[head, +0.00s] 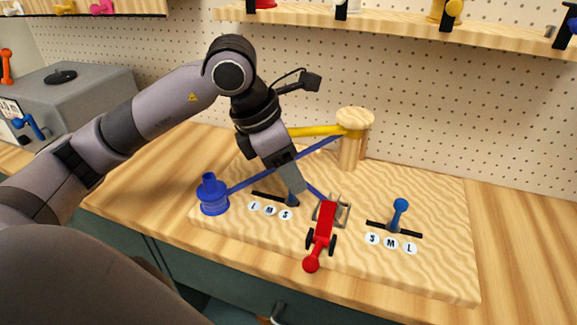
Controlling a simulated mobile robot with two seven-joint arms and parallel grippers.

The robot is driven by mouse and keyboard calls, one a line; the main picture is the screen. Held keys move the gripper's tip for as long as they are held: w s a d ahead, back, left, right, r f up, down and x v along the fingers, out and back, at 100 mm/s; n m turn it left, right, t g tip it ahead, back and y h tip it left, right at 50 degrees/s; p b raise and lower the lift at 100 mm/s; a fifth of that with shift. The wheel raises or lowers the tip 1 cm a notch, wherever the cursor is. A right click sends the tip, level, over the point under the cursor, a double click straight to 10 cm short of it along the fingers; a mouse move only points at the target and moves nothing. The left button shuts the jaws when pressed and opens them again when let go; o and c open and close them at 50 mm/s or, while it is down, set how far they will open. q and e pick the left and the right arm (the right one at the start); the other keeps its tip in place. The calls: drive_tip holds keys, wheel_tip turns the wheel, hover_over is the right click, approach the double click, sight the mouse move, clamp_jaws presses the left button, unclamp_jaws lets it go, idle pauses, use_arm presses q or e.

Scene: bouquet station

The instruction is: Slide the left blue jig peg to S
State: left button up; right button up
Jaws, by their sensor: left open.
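The left blue jig peg (291,200) shows only in part below my left gripper. It stands in the left black slot (265,196), near the slot's right end by the S label (285,215). The M (270,210) and L (254,206) labels lie further left. My left gripper (291,189) points down at the peg, with its fingers open around or just beside it; I cannot tell if they touch. The fingers hide the peg's top.
A second blue peg (400,208) stands in the right slot (412,234), near its middle. A red lever clamp (323,227) sits between the slots. A blue stepped post (211,194) and a wooden post (352,146) stand on the board (440,260).

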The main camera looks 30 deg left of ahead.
use_arm(q)
drive_tip(key=v, duration=0.7)
idle(0.6)
